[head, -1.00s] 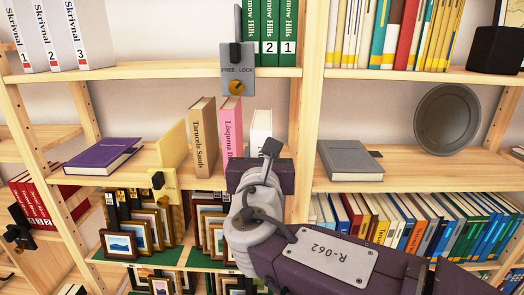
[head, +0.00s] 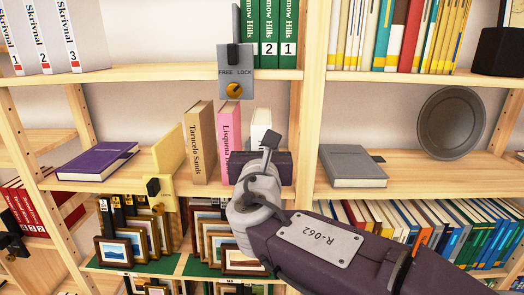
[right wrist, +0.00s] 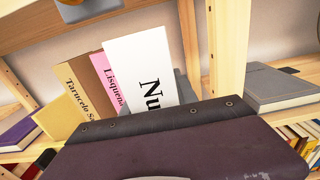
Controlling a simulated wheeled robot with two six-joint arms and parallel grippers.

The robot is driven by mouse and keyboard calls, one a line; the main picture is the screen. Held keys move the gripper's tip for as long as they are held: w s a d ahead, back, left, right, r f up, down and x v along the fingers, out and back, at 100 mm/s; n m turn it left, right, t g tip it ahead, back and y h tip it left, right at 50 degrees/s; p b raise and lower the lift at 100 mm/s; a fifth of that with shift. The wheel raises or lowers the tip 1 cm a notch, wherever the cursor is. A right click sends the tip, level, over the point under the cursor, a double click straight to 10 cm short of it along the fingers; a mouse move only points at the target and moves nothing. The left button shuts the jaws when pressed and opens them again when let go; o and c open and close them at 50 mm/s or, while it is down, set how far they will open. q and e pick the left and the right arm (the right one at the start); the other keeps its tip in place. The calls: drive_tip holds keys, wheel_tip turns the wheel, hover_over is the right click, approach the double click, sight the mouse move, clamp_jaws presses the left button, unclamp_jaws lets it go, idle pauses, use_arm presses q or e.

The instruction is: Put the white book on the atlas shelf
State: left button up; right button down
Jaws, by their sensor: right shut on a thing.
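The white book (head: 261,128) stands upright on the middle shelf, right of a pink book (head: 229,125). In the right wrist view the white book (right wrist: 140,72) shows its spine with large black letters "Nu", the rest hidden below. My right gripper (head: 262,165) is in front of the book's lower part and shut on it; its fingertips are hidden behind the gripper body. The dark gripper body (right wrist: 165,140) fills the bottom of the wrist view. My left gripper is not in view. I see no label naming the atlas shelf.
A tan book (head: 200,145) and a yellow bookend (head: 168,160) stand left of the pink book. A wooden upright (head: 303,125) is close on the right. A metal plate (head: 236,88) marked FREE/LOCK hangs above.

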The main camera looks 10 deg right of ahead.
drive_tip(key=f+b+x, duration=0.1)
drive_tip(key=x, duration=1.1)
drive_tip(key=shift+w, duration=0.25)
drive_tip(key=shift+d, duration=0.1)
idle(0.4)
drive_tip(key=c, duration=0.9)
unclamp_jaws()
drive_tip(key=shift+s, duration=0.1)
drive_tip(key=shift+f, duration=0.15)
drive_tip(key=b+v, duration=0.3)
drive_tip(key=v, duration=0.6)
drive_tip(key=shift+s, duration=0.1)
